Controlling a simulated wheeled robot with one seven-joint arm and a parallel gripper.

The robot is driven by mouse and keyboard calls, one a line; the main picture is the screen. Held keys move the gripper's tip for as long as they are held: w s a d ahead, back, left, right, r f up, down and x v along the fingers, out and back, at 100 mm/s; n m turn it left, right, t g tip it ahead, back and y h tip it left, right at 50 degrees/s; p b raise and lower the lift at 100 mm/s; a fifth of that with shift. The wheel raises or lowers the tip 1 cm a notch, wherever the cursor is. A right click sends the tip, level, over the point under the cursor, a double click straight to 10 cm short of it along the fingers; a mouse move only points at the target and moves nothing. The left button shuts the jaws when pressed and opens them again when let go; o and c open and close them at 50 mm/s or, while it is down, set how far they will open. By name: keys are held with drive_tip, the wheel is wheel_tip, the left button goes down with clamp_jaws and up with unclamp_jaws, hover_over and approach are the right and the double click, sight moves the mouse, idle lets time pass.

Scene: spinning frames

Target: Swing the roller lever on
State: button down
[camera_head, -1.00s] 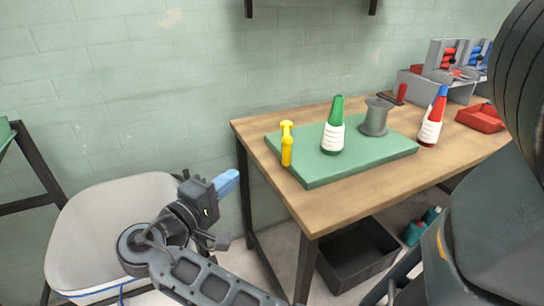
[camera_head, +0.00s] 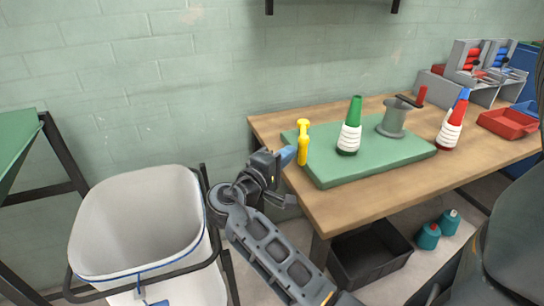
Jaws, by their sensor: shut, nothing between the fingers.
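A grey drum (camera_head: 394,120) stands on the green board. A dark bar across its top ends in an upright red handle (camera_head: 421,97) on the right; this looks like the roller lever. My gripper (camera_head: 287,156), with blue fingertips, is shut and empty at the table's left edge. Its tips appear just left of an upright yellow piece (camera_head: 303,145) on the board; I cannot tell whether they touch. The gripper is well left of the drum and lever.
A green cone with white yarn (camera_head: 350,128) stands between the yellow piece and the drum. The green board (camera_head: 340,177) lies on the wooden table (camera_head: 360,198). Red-and-white cones (camera_head: 450,132) and a red tray (camera_head: 507,123) are right. A white bin (camera_head: 135,225) stands left.

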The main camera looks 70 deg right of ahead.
drive_tip(key=shift+s+d, duration=0.15)
drive_tip(key=shift+s, duration=0.1)
drive_tip(key=shift+s, duration=0.15)
drive_tip(key=shift+s+n+t+p, duration=0.3)
drive_tip(key=shift+s+t+p, duration=0.1)
drive_tip(key=shift+s, duration=0.15)
drive_tip(key=s+n+t, duration=0.1)
drive_tip(key=s+t, duration=0.1)
drive_tip(key=s+d+n+t+p, duration=0.1)
drive_tip(key=s+t, duration=0.1)
drive_tip(key=s, duration=0.1)
drive_tip(key=s+d+n+t+p, duration=0.1)
drive_tip(key=s+t, duration=0.1)
drive_tip(key=shift+s+d+n+h, duration=0.15)
drive_tip(key=shift+s+n+h, duration=0.2)
drive_tip(key=shift+n+h, duration=0.05)
drive_tip(key=shift+s+d+n+t+y+p, duration=0.15)
drive_tip(key=shift+s+d+n+t, duration=0.35)
drive_tip(key=shift+s+d+t, duration=0.5)
drive_tip(key=shift+s+d+n+t+y+p, duration=0.1)
drive_tip(key=shift+s+d+n+t+y, duration=0.1)
drive_tip(key=shift+s+d+n+t, duration=0.8)
drive_tip(key=shift+s+d+t+y+p, duration=0.25)
drive_tip(key=shift+s+d, duration=0.45)
drive_tip(key=shift+s, duration=0.7)
drive_tip(key=shift+s, duration=0.1)
